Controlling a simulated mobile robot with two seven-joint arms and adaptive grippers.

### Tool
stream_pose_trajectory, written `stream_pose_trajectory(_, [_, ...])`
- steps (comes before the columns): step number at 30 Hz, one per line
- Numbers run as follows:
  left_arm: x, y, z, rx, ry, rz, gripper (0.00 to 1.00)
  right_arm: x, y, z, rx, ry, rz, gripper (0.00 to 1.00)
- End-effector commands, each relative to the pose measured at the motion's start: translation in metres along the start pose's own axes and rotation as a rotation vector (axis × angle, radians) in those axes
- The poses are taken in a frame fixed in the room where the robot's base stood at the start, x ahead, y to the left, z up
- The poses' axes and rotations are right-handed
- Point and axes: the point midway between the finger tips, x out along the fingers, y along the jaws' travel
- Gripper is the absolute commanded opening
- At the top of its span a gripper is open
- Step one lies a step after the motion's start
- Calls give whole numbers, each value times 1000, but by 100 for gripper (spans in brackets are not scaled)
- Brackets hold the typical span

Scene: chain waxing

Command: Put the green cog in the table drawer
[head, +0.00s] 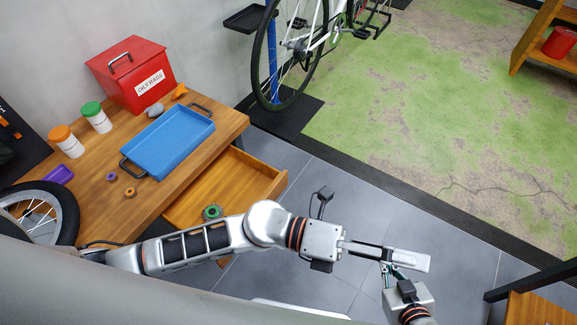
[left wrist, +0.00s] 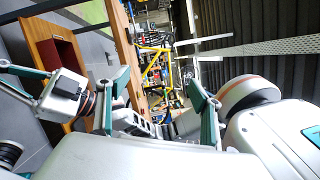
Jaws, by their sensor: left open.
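The green cog (head: 212,212) lies inside the table drawer (head: 271,192), near the edge of my left arm in the head view. The drawer is pulled out from under the wooden table. My left arm crosses in front and covers the drawer's near part. My left gripper (head: 412,261) is out to the right over the floor, well away from the cog, open and empty. Its two spread fingers also show in the left wrist view (left wrist: 160,98). My right gripper (head: 390,272) is close beside it; its fingers are partly hidden, and I cannot tell their state.
On the table (head: 95,205) are a blue tray (head: 167,170), a red oily-rags box (head: 131,75), two bottles, a purple cog (head: 111,177), an orange cog (head: 130,192) and a purple dish. A bicycle (head: 290,50) stands beyond. Floor right of the drawer is clear.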

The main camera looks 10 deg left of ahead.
Motion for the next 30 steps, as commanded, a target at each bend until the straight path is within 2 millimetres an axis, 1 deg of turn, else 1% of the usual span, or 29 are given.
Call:
stream_pose_trajectory(1, [-5, -3, 22, -100, -118, -30, 65, 0, 0, 0, 0, 0, 0, 0])
stream_pose_trajectory(2, [-11, -3, 37, -162, -189, -46, 65, 0, 0, 0, 0, 0, 0, 0])
stream_pose_trajectory(3, [-21, -1, 56, -243, -283, -66, 65, 0, 0, 0, 0, 0, 0, 0])
stream_pose_trajectory(5, [-41, 7, 82, -368, -424, -93, 65, 0, 0, 0, 0, 0, 0, 0])
stream_pose_trajectory(6, [-57, 15, 96, -453, -518, -109, 65, 0, 0, 0, 0, 0, 0, 0])
stream_pose_trajectory(8, [-86, 32, 114, -583, -658, -132, 65, 0, 0, 0, 0, 0, 0, 0])
stream_pose_trajectory(9, [-107, 46, 122, -669, -751, -145, 65, 0, 0, 0, 0, 0, 0, 0])
stream_pose_trajectory(11, [-142, 70, 128, -801, -889, -163, 65, 0, 0, 0, 0, 0, 0, 0])
stream_pose_trajectory(12, [-166, 87, 127, -889, -981, -173, 65, 0, 0, 0, 0, 0, 0, 0])
stream_pose_trajectory(14, [-202, 113, 120, -1015, -1111, -187, 65, 0, 0, 0, 0, 0, 0, 0])
stream_pose_trajectory(15, [-226, 130, 112, -1094, -1193, -195, 65, 0, 0, 0, 0, 0, 0, 0])
stream_pose_trajectory(17, [-259, 154, 94, -1210, -1310, -207, 65, 0, 0, 0, 0, 0, 0, 0])
stream_pose_trajectory(18, [-280, 168, 80, -1283, -1386, -214, 65, 0, 0, 0, 0, 0, 0, 0])
stream_pose_trajectory(20, [-309, 188, 55, -1385, -1489, -224, 65, 0, 0, 0, 0, 0, 0, 0])
stream_pose_trajectory(21, [-326, 198, 39, -1445, -1551, -229, 65, 0, 0, 0, 0, 0, 0, 0])
stream_pose_trajectory(24, [-359, 218, 0, -1570, -1677, -243, 65, 0, 0, 0, 0, 0, 0, 0])
stream_pose_trajectory(25, [-366, 222, -10, -1600, -1708, -246, 65, 0, 0, 0, 0, -1, 0, 0])
stream_pose_trajectory(27, [-379, 228, -29, -1653, -1762, -253, 65, 0, 0, 0, 0, -1, 0, 0])
stream_pose_trajectory(30, [-390, 233, -45, -1698, -1807, -260, 65, 0, 0, 0, 0, -1, 0, 0])
